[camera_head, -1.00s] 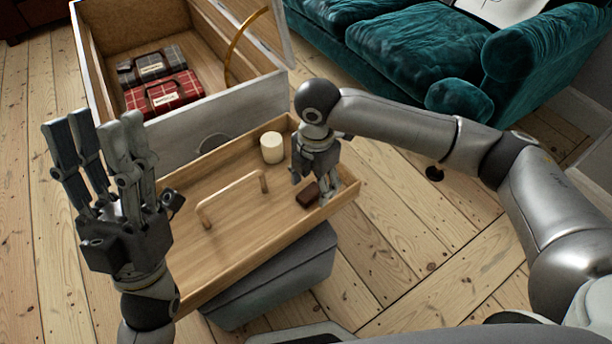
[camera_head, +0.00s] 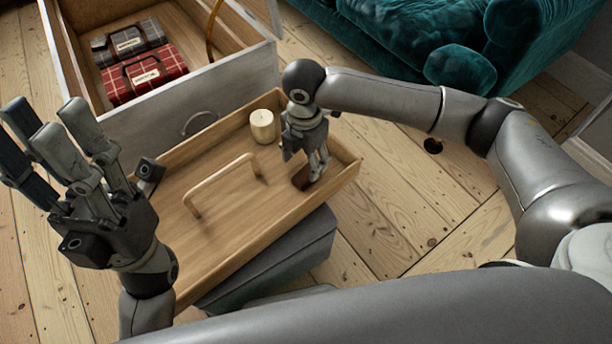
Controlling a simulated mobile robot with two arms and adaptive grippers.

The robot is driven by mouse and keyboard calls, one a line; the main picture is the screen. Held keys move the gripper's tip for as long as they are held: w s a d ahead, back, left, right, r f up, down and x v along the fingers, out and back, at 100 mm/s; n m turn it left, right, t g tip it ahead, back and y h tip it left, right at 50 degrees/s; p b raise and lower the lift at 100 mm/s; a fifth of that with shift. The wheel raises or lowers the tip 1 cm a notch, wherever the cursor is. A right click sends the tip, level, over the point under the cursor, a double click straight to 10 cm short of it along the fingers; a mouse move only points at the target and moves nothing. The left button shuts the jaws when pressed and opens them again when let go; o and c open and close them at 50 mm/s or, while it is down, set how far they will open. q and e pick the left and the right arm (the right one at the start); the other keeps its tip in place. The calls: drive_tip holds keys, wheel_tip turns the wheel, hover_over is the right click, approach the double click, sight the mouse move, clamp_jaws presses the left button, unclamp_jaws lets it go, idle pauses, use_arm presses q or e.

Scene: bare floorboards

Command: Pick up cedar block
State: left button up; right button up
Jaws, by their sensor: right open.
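The cedar block, a small dark reddish-brown piece (camera_head: 300,179), lies in the wooden tray (camera_head: 235,225) near its right end. My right gripper (camera_head: 304,170) points down right over the block, with its fingers around or just in front of it. It is open, and its fingers hide part of the block. I cannot tell whether they touch it. My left gripper (camera_head: 65,145) is raised at the left, fingers up and spread apart, empty and away from the block.
A cream candle (camera_head: 262,126) stands in the tray close to my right gripper. A wooden handle (camera_head: 222,185) arches over the tray's middle. Behind is an open drawer (camera_head: 190,92) with red (camera_head: 145,75) and grey (camera_head: 127,42) plaid cases. A teal sofa (camera_head: 400,40) stands at the back right.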

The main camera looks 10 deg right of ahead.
sight(306, 174)
drive_tip(key=f+b, duration=0.1)
drive_tip(key=f, duration=0.1)
drive_tip(key=f+b, duration=0.2)
drive_tip(key=f, duration=0.1)
drive_tip(key=shift+s+d, duration=0.1)
drive_tip(key=shift+s, duration=0.1)
drive_tip(key=c, duration=0.9)
